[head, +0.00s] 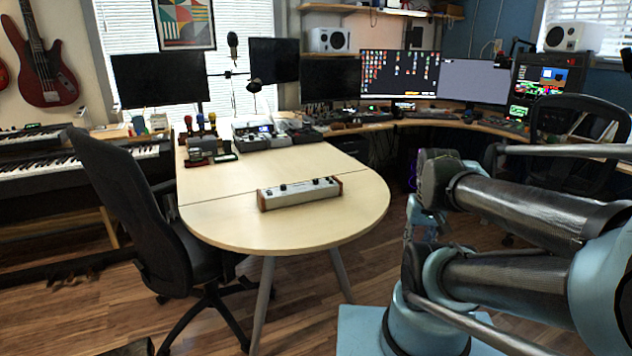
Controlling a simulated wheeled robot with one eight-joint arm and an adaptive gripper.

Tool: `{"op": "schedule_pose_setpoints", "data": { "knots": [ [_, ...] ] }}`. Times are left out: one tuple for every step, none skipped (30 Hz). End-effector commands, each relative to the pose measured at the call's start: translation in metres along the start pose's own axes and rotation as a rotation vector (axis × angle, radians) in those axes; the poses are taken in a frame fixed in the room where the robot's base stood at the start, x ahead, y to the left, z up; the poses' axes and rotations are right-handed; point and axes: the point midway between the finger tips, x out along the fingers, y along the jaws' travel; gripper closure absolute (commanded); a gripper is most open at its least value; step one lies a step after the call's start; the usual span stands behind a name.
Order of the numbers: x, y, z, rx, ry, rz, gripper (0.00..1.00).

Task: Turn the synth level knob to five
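A narrow white device with dark knobs on top and brown wooden end cheeks, likely the synth (299,194), lies on the rounded near end of the light wooden table (230,225). Its knobs are too small for me to read their labels or settings. My folded arm fills the right side of the head view, well to the right of the table and apart from the device. The fingertips of my gripper cannot be made out.
A black office chair (125,200) stands against the table's left side. Small gear (262,135) crowds the table's far end. Another dark chair (580,125) is behind my arm at the right. The tabletop around the device is clear, with open wooden floor in front.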

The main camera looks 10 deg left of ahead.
Motion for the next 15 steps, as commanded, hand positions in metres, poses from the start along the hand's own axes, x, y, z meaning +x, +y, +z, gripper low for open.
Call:
{"op": "schedule_pose_setpoints", "data": {
  "knots": [
    [-0.004, 0.000, 0.003, -0.004, 0.006, 0.000, 0.62],
    [-0.007, -0.001, 0.005, -0.010, 0.010, 0.000, 0.62],
    [-0.011, -0.002, 0.004, -0.024, 0.010, -0.001, 0.62],
    [-0.013, -0.002, 0.001, -0.040, 0.009, -0.002, 0.62],
    [-0.017, -0.003, -0.003, -0.060, 0.007, -0.003, 0.62],
    [-0.023, -0.005, -0.010, -0.094, 0.003, -0.005, 0.62],
    [-0.028, -0.007, -0.015, -0.124, 0.001, -0.007, 0.62],
    [-0.034, -0.009, -0.022, -0.159, -0.002, -0.009, 0.62],
    [-0.042, -0.012, -0.031, -0.209, -0.007, -0.012, 0.62],
    [-0.048, -0.015, -0.038, -0.250, -0.010, -0.015, 0.62],
    [-0.054, -0.018, -0.045, -0.291, -0.014, -0.017, 0.62],
    [-0.062, -0.022, -0.055, -0.345, -0.019, -0.021, 0.62],
    [-0.068, -0.025, -0.063, -0.387, -0.022, -0.023, 0.62],
    [-0.073, -0.028, -0.070, -0.427, -0.024, -0.026, 0.62],
    [-0.081, -0.033, -0.080, -0.482, -0.028, -0.030, 0.62]
  ]
}}
